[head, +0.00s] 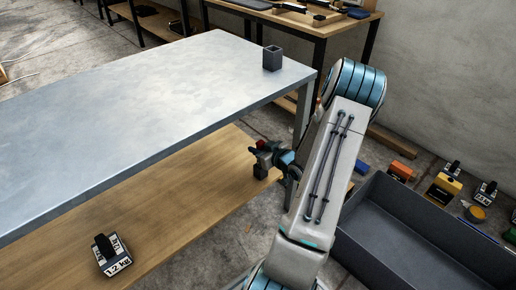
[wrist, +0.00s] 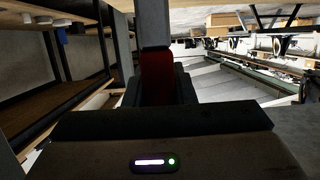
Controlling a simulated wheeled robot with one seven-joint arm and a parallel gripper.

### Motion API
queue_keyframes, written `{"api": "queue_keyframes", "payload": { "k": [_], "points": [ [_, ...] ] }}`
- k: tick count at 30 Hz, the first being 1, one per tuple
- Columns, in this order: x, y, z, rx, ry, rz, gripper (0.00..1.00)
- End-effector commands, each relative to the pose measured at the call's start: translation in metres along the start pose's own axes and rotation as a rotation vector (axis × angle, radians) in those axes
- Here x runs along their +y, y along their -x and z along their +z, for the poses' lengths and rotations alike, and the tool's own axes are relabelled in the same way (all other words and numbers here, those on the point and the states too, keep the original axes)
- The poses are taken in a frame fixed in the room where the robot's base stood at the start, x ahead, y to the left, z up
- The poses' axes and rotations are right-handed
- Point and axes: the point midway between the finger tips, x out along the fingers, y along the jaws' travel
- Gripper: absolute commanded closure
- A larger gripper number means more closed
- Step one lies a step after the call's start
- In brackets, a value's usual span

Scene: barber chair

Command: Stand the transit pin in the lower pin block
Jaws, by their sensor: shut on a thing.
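My gripper (head: 262,150) is at the right end of the low wooden shelf, shut on the transit pin, of which a small red part (head: 261,143) shows in the head view. In the wrist view a dark red piece of the pin (wrist: 157,72) stands between the dark fingers (wrist: 160,92). A small dark block (head: 260,172), seemingly the lower pin block, sits on the shelf just below my gripper. The pin's lower end is hidden, so I cannot tell whether it is in the block. A dark, open-topped square block (head: 272,58) stands on the metal tabletop.
The grey metal tabletop (head: 150,110) overhangs the wooden shelf (head: 180,205), with a table leg (head: 304,105) close to my arm. A 1.2 kg weight (head: 113,256) is on the shelf at left. A large grey bin (head: 400,190) and several loose items lie on the floor at right.

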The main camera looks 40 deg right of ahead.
Motion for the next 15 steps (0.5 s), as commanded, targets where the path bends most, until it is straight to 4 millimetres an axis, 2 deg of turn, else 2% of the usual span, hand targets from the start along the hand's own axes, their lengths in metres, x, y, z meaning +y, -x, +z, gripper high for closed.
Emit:
{"api": "queue_keyframes", "payload": {
  "k": [15],
  "points": [
    [0.000,-0.004,0.013,0.000,0.000,0.000,1.00]
  ]
}}
